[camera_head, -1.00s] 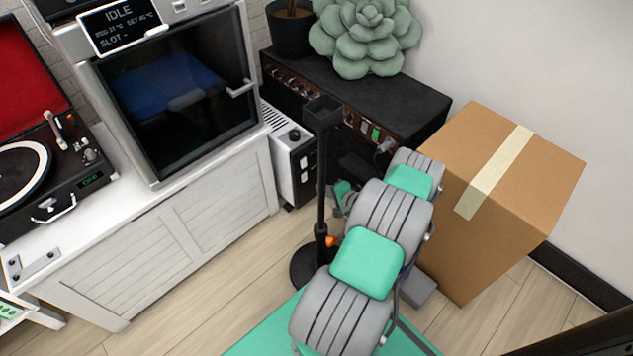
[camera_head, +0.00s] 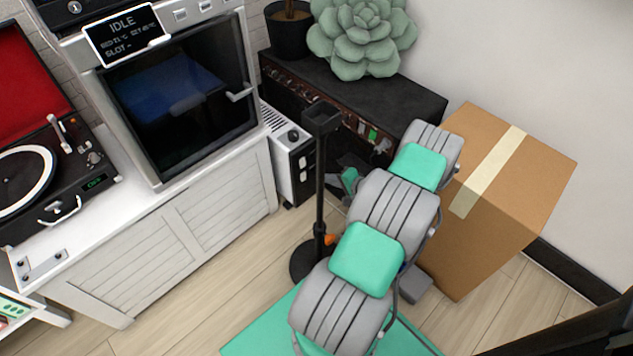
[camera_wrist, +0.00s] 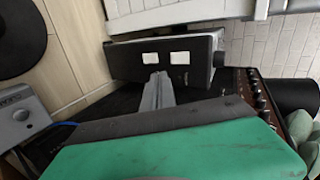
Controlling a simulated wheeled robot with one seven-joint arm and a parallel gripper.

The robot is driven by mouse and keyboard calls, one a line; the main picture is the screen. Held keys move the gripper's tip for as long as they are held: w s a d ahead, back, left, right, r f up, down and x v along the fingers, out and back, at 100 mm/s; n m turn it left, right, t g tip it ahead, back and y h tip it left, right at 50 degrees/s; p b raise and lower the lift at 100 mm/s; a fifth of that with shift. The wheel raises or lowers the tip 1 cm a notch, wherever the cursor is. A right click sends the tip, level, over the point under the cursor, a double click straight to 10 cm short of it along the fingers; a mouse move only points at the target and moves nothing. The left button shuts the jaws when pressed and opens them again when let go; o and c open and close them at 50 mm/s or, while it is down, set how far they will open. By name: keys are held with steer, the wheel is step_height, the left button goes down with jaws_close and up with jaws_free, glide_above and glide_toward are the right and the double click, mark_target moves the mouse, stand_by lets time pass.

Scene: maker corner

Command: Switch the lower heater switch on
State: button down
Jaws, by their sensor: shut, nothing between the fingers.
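The heater (camera_head: 283,150) is a white box with a dark front panel, standing on the floor beside the white cabinet. In the head view its two small pale switches are on the panel, the lower one (camera_head: 304,178) under the other. In the wrist view the heater (camera_wrist: 125,62) lies sideways, with the lower switch (camera_wrist: 150,58) at left and the upper switch (camera_wrist: 180,57) at right. I cannot tell their settings. My gripper (camera_wrist: 159,78) is shut and empty, its tips in front of the panel near the lower switch. Contact is unclear. In the head view my arm hides much of it.
A black stand (camera_head: 320,190) rises between the heater and my arm. A black amplifier (camera_head: 400,100) with a plant on top is behind. A cardboard box (camera_head: 510,200) stands at right. The white cabinet (camera_head: 180,230) is at left, with open floor before it.

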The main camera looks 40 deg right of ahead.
steer(key=f, duration=0.1)
steer(key=s+f+m, duration=0.1)
steer(key=s+f+g, duration=0.1)
steer(key=shift+s+a, duration=0.15)
steer(key=shift+a, duration=0.1)
steer(key=b, duration=0.4)
glide_toward(304, 179)
step_height(304, 179, down, 3)
steer(key=w, duration=0.3)
steer(key=w+b, duration=0.1)
steer(key=shift+w+a+f, duration=0.25)
steer(key=shift+w+f, duration=0.05)
steer(key=shift+w+r, duration=0.1)
steer(key=shift+w, duration=0.25)
